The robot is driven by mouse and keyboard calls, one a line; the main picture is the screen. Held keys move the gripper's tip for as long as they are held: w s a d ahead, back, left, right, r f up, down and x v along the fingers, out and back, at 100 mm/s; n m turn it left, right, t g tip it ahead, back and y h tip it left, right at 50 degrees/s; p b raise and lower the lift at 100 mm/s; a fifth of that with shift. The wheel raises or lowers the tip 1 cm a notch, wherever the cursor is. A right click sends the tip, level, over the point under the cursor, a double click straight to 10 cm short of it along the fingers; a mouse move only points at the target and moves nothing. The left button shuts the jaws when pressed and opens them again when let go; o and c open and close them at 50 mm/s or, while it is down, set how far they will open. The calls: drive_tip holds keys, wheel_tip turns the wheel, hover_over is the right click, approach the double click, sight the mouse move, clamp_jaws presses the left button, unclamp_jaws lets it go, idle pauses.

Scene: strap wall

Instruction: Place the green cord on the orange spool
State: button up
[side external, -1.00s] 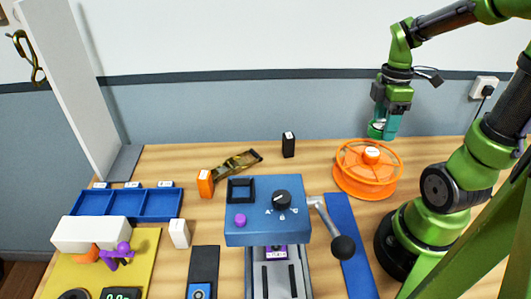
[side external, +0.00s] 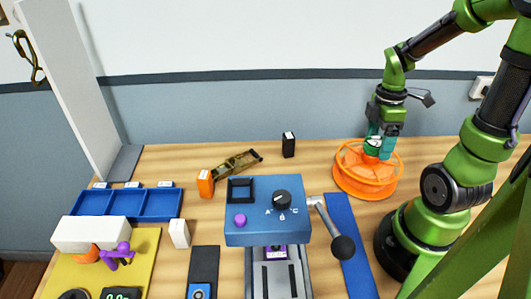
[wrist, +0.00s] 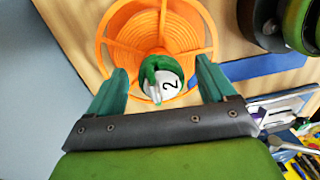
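The orange spool (side external: 350,185) stands on the table at the right in the side view. Its spoked wheel also shows in the wrist view (wrist: 113,42). The green cord (wrist: 146,78) lies at the spool's hub, around a white cap marked 2; it is small and partly hidden in the side view (side external: 368,150). I cannot tell how low it sits on the hub. My gripper (side external: 380,150) points down over the hub. In the wrist view its teal fingers (wrist: 163,70) stand apart on either side of the cord, with visible gaps.
A blue control box (side external: 265,222) with a black knob and a ball-ended lever (side external: 342,246) stands left of the spool. A small black block (side external: 288,146) stands behind it. A blue strip (side external: 340,220) lies between the box and my base. The wall is close behind.

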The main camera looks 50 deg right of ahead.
sight(378, 136)
drive_tip(key=shift+r, duration=0.1)
wheel_tip(378, 136, up, 12)
drive_tip(key=w+a+r+m+t, duration=0.1)
drive_tip(key=w+a+m+t, duration=0.1)
drive_tip(key=a+m+t, duration=0.2)
drive_tip(key=w+a+r+m+t+y, duration=0.1)
drive_tip(key=w+a+m+t, duration=0.2)
drive_tip(key=a+m, duration=0.5)
drive_tip(key=a+t, duration=0.1)
drive_tip(key=a, duration=0.4)
drive_tip(key=shift+a+m, duration=0.25)
drive_tip(key=shift+m, duration=0.15)
drive_tip(key=shift+r, duration=0.1)
